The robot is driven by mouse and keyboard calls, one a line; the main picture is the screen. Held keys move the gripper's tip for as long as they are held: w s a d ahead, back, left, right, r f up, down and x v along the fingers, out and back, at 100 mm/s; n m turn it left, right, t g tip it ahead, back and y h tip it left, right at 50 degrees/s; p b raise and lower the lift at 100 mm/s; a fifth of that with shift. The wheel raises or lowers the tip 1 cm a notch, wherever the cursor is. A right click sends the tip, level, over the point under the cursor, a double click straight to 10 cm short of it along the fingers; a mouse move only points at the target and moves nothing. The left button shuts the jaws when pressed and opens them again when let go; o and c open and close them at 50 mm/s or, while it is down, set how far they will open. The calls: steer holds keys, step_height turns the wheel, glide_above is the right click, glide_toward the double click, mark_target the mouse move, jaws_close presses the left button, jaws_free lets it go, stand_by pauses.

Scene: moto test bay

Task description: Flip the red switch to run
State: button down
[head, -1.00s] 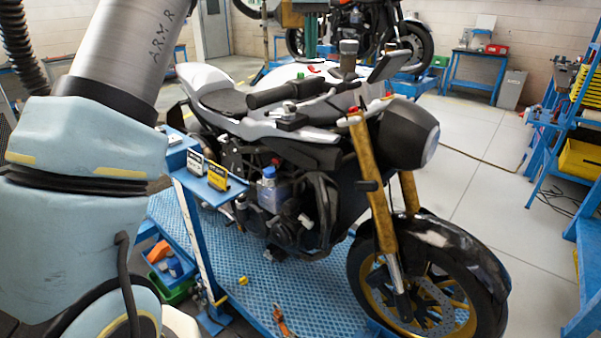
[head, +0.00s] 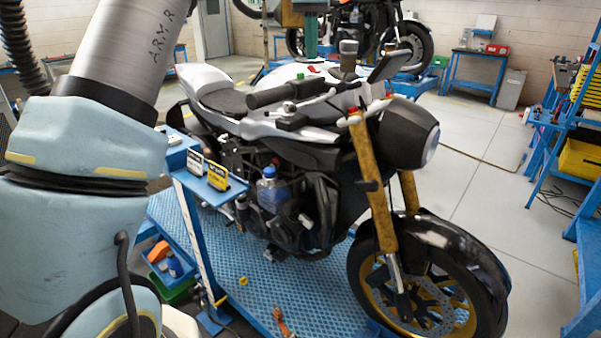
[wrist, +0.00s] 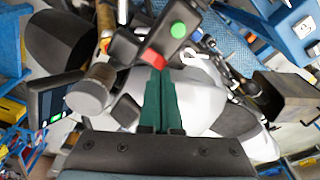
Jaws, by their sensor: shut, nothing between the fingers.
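The red switch (wrist: 151,58) sits on a black handlebar switch housing (wrist: 125,45) of the motorcycle, beside a round green button (wrist: 178,30). My gripper (wrist: 158,72) has dark green fingers, shut and empty, with the tips right at the lower edge of the red switch in the wrist view. I cannot tell whether they touch. In the head view my gripper (head: 311,58) points down from the top, and the small red switch (head: 314,69) shows just below its tips. The switch's exact position is too small to read.
A grey cylinder (wrist: 90,92) and a dark display (wrist: 52,108) stand close left of my fingers in the wrist view. The white tank (wrist: 200,98) lies below. A blue stand with cards (head: 205,185) is beside the motorcycle. Floor at the right (head: 480,130) is clear.

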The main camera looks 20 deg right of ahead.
steer(key=shift+f+b, duration=0.7)
steer(key=shift+f, duration=0.5)
stand_by(0.7)
steer(key=shift+r, duration=0.15)
step_height(320, 180, up, 2)
steer(key=p, duration=0.3)
steer(key=shift+r, duration=2.4)
steer(key=a+f+n+b, duration=0.1)
steer(key=a+f+b, duration=0.1)
steer(key=a+f, duration=0.75)
steer(key=a+f+n+b, duration=0.1)
steer(key=a+f, duration=0.6)
steer(key=a, duration=0.5)
steer(key=s+a+f+n+b, duration=0.2)
steer(key=s+a+f+n, duration=0.1)
steer(key=s+a+f, duration=1.2)
steer(key=s+a, duration=0.2)
steer(key=s, duration=0.2)
steer(key=shift+s+a+y, duration=0.25)
steer(key=shift+s+y, duration=0.1)
steer(key=shift+y, duration=0.05)
